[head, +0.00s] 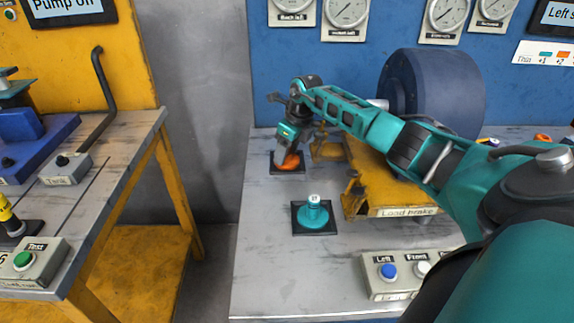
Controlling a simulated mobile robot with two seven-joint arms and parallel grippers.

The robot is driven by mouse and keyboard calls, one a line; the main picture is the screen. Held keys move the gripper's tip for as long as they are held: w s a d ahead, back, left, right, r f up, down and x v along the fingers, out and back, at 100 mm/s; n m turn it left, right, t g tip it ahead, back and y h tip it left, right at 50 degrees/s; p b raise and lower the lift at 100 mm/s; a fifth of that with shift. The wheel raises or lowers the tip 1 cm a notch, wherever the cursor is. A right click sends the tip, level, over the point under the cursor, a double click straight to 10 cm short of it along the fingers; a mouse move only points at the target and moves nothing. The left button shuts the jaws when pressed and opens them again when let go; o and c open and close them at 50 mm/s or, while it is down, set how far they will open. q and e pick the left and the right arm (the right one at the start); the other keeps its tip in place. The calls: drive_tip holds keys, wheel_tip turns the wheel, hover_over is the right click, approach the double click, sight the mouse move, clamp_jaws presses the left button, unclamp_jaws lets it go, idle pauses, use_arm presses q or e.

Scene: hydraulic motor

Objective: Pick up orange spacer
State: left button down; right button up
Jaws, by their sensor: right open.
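An orange spacer (289,160) sits on a small black pad (287,169) near the back left of the right-hand table. My right gripper (287,150) is directly above it, pointing down, with its fingertips at the spacer's upper part. The gripper is open; the fingers partly hide the spacer, and I cannot tell whether they touch it. My left gripper is not in view.
A teal spacer (313,214) stands on another black pad in front. The yellow load brake stand (380,178) with a dark blue drum (434,90) is to the right. A button box (390,274) is at the front. A gap separates the left table (115,140).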

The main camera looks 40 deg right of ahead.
clamp_jaws()
idle(0.6)
